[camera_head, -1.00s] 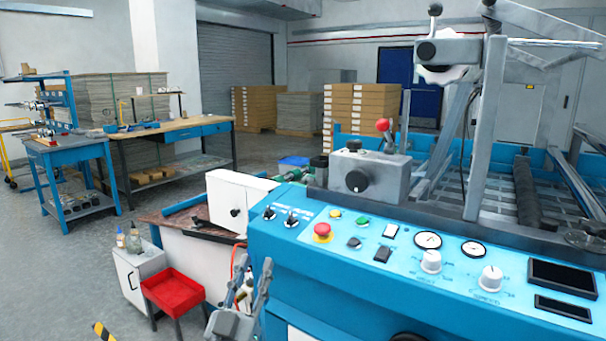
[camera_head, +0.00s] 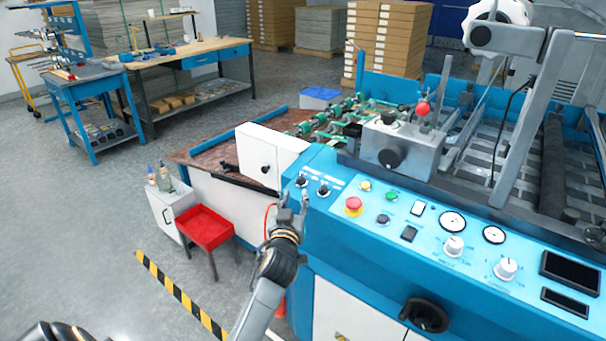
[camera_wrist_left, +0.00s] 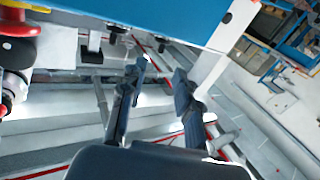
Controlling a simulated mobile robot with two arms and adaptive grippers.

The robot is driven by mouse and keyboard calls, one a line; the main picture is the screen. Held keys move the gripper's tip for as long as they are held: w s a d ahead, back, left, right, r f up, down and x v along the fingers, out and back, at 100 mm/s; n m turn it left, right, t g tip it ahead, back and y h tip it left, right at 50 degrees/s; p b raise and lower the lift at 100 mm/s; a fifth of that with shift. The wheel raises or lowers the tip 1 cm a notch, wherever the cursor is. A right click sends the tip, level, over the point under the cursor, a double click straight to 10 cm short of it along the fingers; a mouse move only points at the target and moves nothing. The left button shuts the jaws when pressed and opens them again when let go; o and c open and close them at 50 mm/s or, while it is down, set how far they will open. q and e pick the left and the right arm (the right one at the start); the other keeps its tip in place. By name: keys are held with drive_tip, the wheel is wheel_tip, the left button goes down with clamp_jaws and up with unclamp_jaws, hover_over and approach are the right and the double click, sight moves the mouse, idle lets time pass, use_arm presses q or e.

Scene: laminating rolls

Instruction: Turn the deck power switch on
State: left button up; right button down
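The blue control panel (camera_head: 340,222) of the laminating machine carries two small black rotary switches at its left end, a left one (camera_head: 301,181) and a right one (camera_head: 323,190). Their labels are too small to read, so I cannot tell which is the deck power switch or how it is set. My left gripper (camera_head: 295,199) is open and empty at the panel's front left edge, just below the left switch. In the left wrist view, its fingers (camera_wrist_left: 159,72) are apart, with dark switch knobs (camera_wrist_left: 117,33) beyond them. I see no contact. My right gripper is not in view.
A red emergency button (camera_head: 353,205), coloured buttons, gauges (camera_head: 452,222) and white dials (camera_head: 454,246) lie further right on the panel. A white box (camera_head: 262,157) stands left of the switches. A red tray stand (camera_head: 204,228) is on the floor at left.

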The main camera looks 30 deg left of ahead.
sight(300, 181)
use_arm(q)
drive_tip(key=x, duration=1)
drive_tip(key=shift+c, duration=0.2)
clamp_jaws()
